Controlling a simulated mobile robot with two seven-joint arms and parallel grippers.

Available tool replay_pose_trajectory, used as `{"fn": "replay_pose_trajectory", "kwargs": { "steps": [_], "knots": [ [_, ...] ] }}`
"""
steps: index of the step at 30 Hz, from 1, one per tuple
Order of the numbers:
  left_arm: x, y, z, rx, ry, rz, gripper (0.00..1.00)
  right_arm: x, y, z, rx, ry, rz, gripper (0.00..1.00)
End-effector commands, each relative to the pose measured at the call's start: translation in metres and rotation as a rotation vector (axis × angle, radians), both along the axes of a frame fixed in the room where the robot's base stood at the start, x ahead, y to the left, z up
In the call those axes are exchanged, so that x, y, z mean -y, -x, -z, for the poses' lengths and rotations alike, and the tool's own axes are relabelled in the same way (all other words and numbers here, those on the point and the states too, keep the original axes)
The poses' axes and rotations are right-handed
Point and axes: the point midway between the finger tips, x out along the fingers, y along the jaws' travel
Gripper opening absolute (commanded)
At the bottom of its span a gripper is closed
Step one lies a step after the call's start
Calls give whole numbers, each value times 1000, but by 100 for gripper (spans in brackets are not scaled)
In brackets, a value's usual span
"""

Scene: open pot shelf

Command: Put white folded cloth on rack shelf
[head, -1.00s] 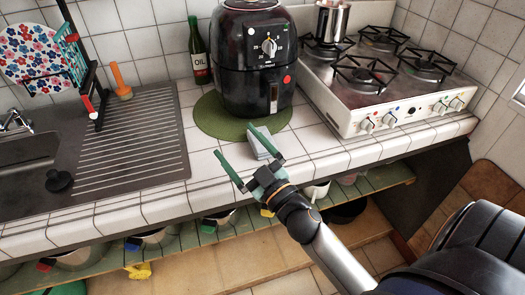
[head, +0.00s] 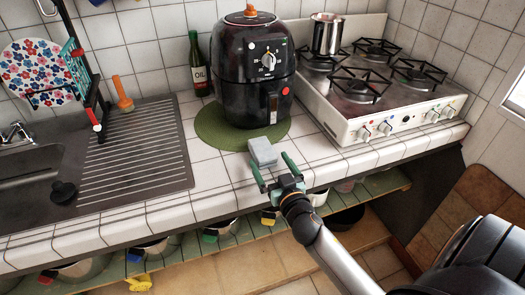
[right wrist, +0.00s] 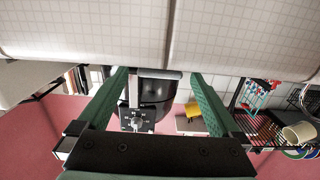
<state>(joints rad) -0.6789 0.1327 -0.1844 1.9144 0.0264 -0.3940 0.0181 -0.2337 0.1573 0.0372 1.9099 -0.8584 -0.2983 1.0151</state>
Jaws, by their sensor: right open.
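The folded cloth (head: 262,152) is a small pale grey-white block lying on the tiled counter in front of the black air fryer, by the edge of its green mat. My right gripper (head: 275,167) has green fingers spread apart, just on the near side of the cloth at the counter's front edge, with nothing held. In the right wrist view the open fingers (right wrist: 160,85) frame a pale strip, which may be the cloth edge-on. A green slatted shelf (head: 385,188) runs below the counter, partly hidden by my arm. My left gripper is out of view.
The air fryer (head: 254,75) stands behind the cloth on a green mat (head: 208,128). A gas hob (head: 350,95) is to the right. A sink with drainer (head: 135,150) and a dark rack (head: 95,95) are at the left. Several pots sit on the lower shelf.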

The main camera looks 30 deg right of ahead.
Motion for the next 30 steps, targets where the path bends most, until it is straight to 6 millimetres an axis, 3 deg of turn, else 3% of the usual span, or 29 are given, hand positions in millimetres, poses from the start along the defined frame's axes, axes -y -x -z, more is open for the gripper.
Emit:
{"fn": "replay_pose_trajectory", "kwargs": {
  "steps": [12,21,30],
  "knots": [
    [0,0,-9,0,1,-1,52,12,-47,1,0,2,0,100],
    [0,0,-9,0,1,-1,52,12,-49,2,0,2,-1,99],
    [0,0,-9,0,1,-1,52,12,-49,2,0,1,-1,65]
  ]
}}
